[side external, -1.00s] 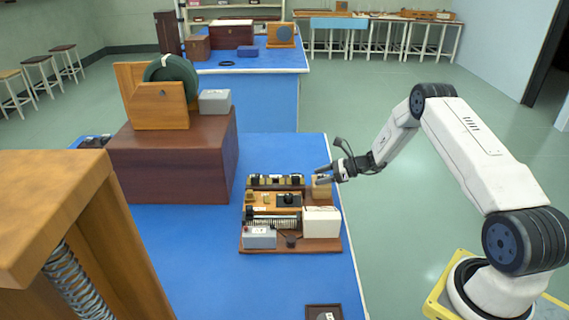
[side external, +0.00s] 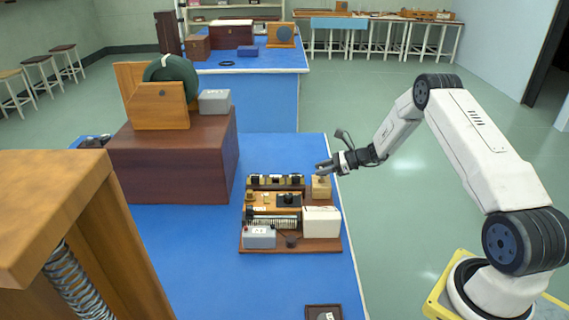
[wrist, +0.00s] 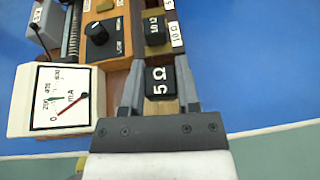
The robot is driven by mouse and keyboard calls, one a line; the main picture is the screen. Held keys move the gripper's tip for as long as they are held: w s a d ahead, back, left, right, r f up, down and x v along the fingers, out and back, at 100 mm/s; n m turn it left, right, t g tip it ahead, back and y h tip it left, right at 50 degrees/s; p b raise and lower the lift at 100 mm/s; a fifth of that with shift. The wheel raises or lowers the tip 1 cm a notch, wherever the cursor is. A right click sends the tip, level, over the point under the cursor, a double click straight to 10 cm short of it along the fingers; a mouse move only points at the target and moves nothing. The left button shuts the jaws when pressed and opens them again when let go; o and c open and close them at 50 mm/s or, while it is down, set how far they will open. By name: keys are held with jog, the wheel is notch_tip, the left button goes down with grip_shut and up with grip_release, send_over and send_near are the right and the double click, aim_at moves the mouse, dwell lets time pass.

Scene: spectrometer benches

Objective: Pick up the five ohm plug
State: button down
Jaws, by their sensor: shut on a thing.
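The five ohm plug (wrist: 160,82) is a black block with a white "5 Ω" label, seen between the two grey fingers in the wrist view. My gripper (wrist: 160,70) is shut on it, one finger at each side. In the side view my gripper (side external: 322,169) is just above the small wooden block (side external: 321,188) at the back right of the wooden instrument board (side external: 290,248). The plug is too small there to tell whether it is clear of the block.
A ten ohm plug (wrist: 155,31) stands just beyond my fingertips. A white milliammeter (wrist: 58,98) and a black knob (wrist: 97,33) are to the left. The blue bench (side external: 190,250) is clear left of the board; a brown box (side external: 170,165) stands behind.

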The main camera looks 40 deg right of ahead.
jog(key=s+a+r, duration=0.2)
jog(key=s+r, duration=0.3)
jog(key=s, duration=0.1)
jog(key=s+a+r, duration=0.2)
jog(key=s+r, duration=0.3)
jog(key=s, duration=0.2)
jog(key=shift+s+a, duration=0.15)
jog(key=shift+a, duration=0.15)
jog(key=shift+r, duration=0.1)
dwell(0.4)
